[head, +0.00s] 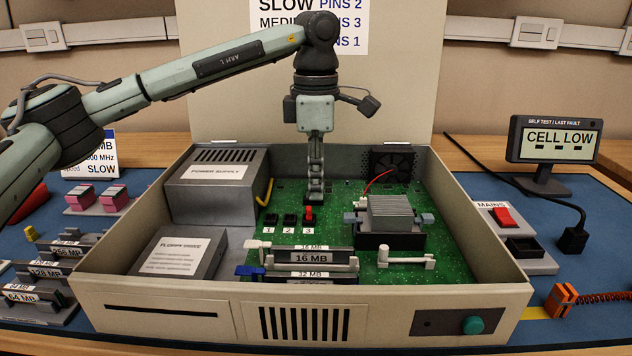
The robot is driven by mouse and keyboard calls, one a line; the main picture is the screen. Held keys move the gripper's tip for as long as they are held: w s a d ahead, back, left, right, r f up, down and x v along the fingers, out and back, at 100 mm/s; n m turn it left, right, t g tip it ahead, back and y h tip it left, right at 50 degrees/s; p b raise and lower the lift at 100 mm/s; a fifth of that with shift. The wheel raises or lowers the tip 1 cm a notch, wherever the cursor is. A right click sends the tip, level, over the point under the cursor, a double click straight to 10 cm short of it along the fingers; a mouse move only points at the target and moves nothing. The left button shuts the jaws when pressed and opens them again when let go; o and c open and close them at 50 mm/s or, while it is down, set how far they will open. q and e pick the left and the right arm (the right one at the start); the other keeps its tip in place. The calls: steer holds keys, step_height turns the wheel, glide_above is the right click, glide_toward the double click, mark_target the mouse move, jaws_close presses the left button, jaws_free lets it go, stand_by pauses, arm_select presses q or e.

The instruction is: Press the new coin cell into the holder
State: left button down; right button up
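My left gripper (315,200) points straight down into the open computer case, with its fingertips low over the green circuit board (455,262). Its fingers show as one narrow column, so I cannot tell if they are apart, shut or holding something. I cannot make out the coin cell or its holder; they may be hidden behind or under the fingers. A display (553,140) at the right reads "CELL LOW". My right gripper is not in view.
Just in front of the fingertips stand black jumper posts, with a red cap (309,214) at number 3. A power supply (215,188) is left, a grey heatsink (390,213) right, and memory modules (312,258) in front. The case walls (300,295) enclose the board.

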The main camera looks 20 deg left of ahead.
arm_select(q)
steer(key=c, duration=1.6)
jaws_free()
steer(key=shift+f, duration=0.1)
steer(key=shift+c, duration=0.2)
steer(key=o, duration=0.3)
steer(key=shift+r+p, duration=0.5)
steer(key=shift+r, duration=0.2)
steer(key=shift+r+p, duration=2.2)
steer(key=shift+r, duration=0.8)
